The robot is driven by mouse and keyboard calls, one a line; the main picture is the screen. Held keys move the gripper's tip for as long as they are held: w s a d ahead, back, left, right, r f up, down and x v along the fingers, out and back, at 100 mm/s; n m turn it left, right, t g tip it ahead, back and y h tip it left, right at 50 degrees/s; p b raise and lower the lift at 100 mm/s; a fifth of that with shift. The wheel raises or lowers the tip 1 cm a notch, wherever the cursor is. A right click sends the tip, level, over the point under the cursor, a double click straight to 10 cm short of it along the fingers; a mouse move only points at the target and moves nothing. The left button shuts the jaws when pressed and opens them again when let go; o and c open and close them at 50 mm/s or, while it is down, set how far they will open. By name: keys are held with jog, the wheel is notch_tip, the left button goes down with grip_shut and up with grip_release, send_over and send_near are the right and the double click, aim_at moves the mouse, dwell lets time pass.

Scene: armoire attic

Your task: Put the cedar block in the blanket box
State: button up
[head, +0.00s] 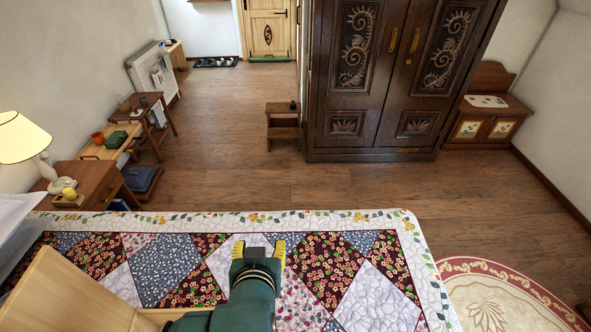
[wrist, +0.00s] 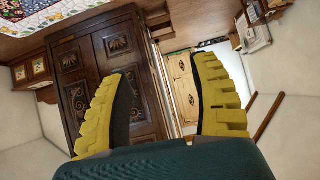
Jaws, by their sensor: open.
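My gripper (head: 259,244) is open and empty above the patchwork quilt in the head view. In the wrist view its two yellow ribbed fingers (wrist: 163,72) stand wide apart with nothing between them. I cannot make out a cedar block for certain in either view. A low wooden chest with painted front panels (head: 485,131) and a raised back stands right of the armoire, with a pale cloth on top; it also shows in the wrist view (wrist: 32,69). A pale wooden box-like piece (head: 62,292) is partly in view at lower left. I cannot tell which is the blanket box.
The quilt-covered bed (head: 160,265) fills the foreground. A dark carved armoire (head: 360,80) stands shut beyond it. A step stool (head: 283,124) holds a small dark object. Small tables and a lamp (head: 25,140) line the left wall. The middle floor (head: 220,120) is clear.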

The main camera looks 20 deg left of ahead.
jog(key=w+d+r+m+t+h, duration=0.1)
jog(key=w+d+r+t, duration=0.15)
jog(key=d+r, duration=0.5)
jog(key=w+d+r+m+t, duration=0.1)
jog(key=d+r+m+t, duration=0.1)
jog(key=d+r+t, duration=0.35)
jog(key=s+d+r+m+t+h, duration=0.1)
jog(key=s+d+r+t+h, duration=0.1)
jog(key=d+r, duration=0.4)
jog(key=s+d+r+m+t+h, duration=0.1)
jog(key=s+d+r+t+h, duration=0.2)
jog(key=d+r, duration=0.4)
notch_tip(320, 180, up, 3)
jog(key=shift+s+r, duration=0.2)
jog(key=shift+s, duration=0.55)
jog(key=shift+d, duration=0.1)
